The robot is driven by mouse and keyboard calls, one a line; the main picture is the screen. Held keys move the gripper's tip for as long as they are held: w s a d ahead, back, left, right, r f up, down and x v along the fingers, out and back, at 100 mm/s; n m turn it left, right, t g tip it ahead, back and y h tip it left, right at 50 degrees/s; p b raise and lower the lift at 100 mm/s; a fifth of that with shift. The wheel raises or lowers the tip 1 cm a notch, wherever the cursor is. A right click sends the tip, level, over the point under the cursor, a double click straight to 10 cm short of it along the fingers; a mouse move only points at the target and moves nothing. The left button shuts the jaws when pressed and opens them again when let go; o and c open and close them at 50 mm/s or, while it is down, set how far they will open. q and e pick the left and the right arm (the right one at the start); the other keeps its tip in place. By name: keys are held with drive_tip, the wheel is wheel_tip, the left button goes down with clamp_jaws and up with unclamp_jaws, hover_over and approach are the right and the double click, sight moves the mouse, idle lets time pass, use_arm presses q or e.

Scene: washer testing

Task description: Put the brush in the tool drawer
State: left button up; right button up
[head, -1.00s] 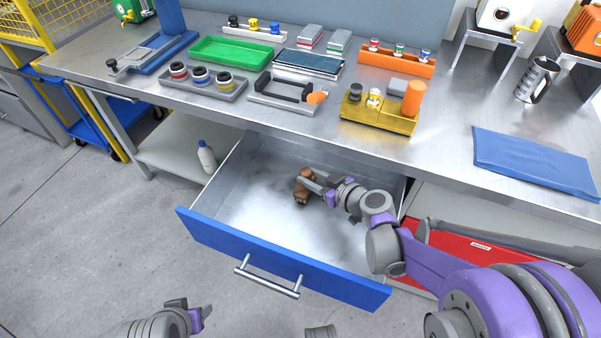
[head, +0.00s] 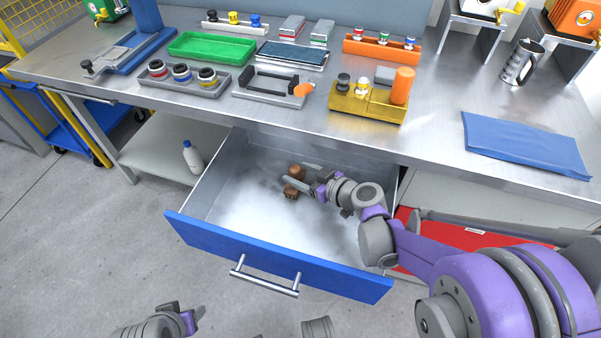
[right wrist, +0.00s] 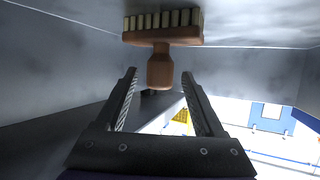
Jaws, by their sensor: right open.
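The brown brush (head: 291,193) is inside the open tool drawer (head: 270,262), towards its back. In the right wrist view the brush (right wrist: 162,37) shows a wooden body, pale bristles turned to the drawer floor, and a short knob handle. My right gripper (head: 295,173) reaches into the drawer from the right. It is open, and the handle's end sits just ahead of and between its fingertips (right wrist: 159,72), with gaps on both sides. My left gripper (head: 188,316) is low at the left, outside the drawer; its jaw opening is unclear.
The drawer hangs out under the workbench (head: 420,135), its floor otherwise bare. A white bottle (head: 192,158) stands on the shelf to its left. A red surface (head: 440,240) lies to its right, beneath my right arm. Trays and a yellow holder (head: 368,108) stand above on the bench.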

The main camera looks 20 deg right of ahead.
drive_tip(key=shift+s+d+r, duration=0.1)
drive_tip(key=shift+s+r, duration=0.05)
drive_tip(key=shift+r, duration=0.1)
drive_tip(key=p+v, duration=0.2)
drive_tip(key=v, duration=0.5)
drive_tip(key=shift+s+f, duration=0.1)
